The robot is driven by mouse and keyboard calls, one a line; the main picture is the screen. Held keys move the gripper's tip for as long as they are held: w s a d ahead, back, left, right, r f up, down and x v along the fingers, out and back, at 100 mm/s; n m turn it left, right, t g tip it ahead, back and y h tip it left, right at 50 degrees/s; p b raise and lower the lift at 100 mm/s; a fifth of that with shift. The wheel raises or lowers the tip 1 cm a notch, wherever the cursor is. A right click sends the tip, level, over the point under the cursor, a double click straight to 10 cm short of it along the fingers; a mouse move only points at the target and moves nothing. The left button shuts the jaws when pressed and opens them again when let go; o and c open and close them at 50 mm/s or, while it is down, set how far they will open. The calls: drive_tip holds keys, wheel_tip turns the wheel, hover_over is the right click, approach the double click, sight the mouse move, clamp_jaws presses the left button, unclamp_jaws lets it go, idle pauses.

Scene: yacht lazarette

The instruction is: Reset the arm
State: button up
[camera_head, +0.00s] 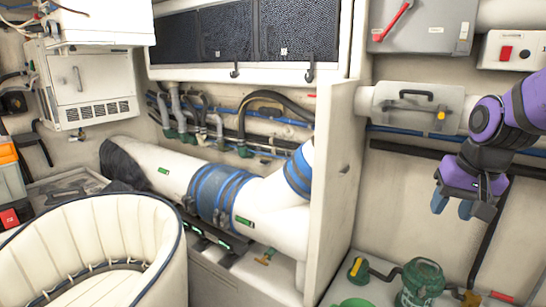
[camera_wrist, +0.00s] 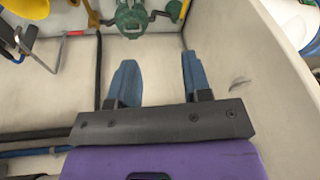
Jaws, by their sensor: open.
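My purple arm comes in from the right edge of the head view. My gripper (camera_head: 451,207) hangs at its end with two blue fingers pointing down, in front of the pale right-hand wall. In the wrist view my gripper (camera_wrist: 158,75) shows its blue fingers apart, with nothing between them. A green pump-like fitting (camera_head: 422,279) sits below and left of the gripper in the head view. It also shows beyond the fingertips in the wrist view (camera_wrist: 132,18), apart from them.
A white partition (camera_head: 336,190) stands left of the gripper. A grey box with a red lever (camera_head: 422,22) and a latched case (camera_head: 417,106) are on the wall above. A white padded tub (camera_head: 150,235) is at the lower left. A large white pipe (camera_head: 160,165) runs behind it.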

drive_tip(key=s+a+r+n+t, duration=0.1)
drive_tip(key=s+r, duration=0.2)
drive_tip(key=s, duration=0.4)
drive_tip(key=s+a+r+n+t, duration=0.1)
drive_tip(key=s+a+r+n, duration=0.1)
drive_tip(key=s, duration=0.5)
drive_tip(key=shift+v, duration=0.85)
drive_tip(key=shift+o, duration=0.3)
drive_tip(key=shift+w+a, duration=0.1)
drive_tip(key=shift+a, duration=0.1)
